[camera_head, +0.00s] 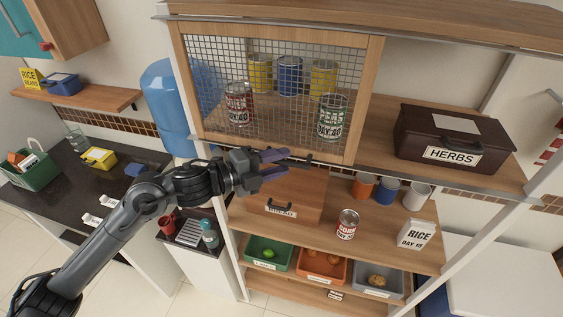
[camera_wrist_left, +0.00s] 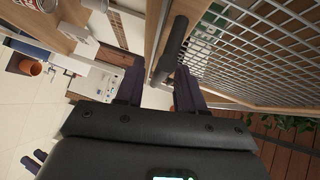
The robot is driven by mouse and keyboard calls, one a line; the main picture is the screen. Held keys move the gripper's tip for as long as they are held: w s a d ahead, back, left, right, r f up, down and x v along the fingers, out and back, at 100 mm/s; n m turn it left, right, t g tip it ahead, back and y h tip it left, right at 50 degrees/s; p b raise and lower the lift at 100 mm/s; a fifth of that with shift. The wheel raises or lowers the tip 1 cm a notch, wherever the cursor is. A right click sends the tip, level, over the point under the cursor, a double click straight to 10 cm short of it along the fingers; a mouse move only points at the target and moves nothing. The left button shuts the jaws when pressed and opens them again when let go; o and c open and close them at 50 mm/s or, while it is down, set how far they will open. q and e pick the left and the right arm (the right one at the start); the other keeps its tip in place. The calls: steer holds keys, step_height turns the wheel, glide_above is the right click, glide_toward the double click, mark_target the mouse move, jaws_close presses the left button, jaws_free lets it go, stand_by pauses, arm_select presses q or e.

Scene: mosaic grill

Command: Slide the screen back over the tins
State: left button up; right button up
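The screen is a wire mesh panel in a wooden frame (camera_head: 363,100), across the left part of the upper shelf. Behind its mesh stand a red-labelled tin (camera_head: 240,104), a green-labelled tin (camera_head: 332,117), two yellow tins (camera_head: 260,74) (camera_head: 323,78) and a blue tin (camera_head: 290,76). A dark handle (camera_head: 299,159) is on the frame's lower edge. My left gripper (camera_head: 275,163) is just left of the handle, fingers apart. In the left wrist view the handle (camera_wrist_left: 172,46) reaches toward the gap between the fingers (camera_wrist_left: 160,92); contact is unclear. My right gripper is not seen.
A dark HERBS box (camera_head: 455,140) stands on the upper shelf right of the screen, with bare shelf between. Below are a wooden drawer or box (camera_head: 280,196), a red-labelled tin (camera_head: 347,224), small pots (camera_head: 385,189) and a RICE bag (camera_head: 415,234). A blue water bottle (camera_head: 165,105) is at left.

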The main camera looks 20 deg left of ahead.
arm_select(q)
steer(key=b+v, duration=0.3)
steer(key=v, duration=0.6)
steer(key=shift+s+a, duration=0.2)
steer(key=shift+a, duration=0.05)
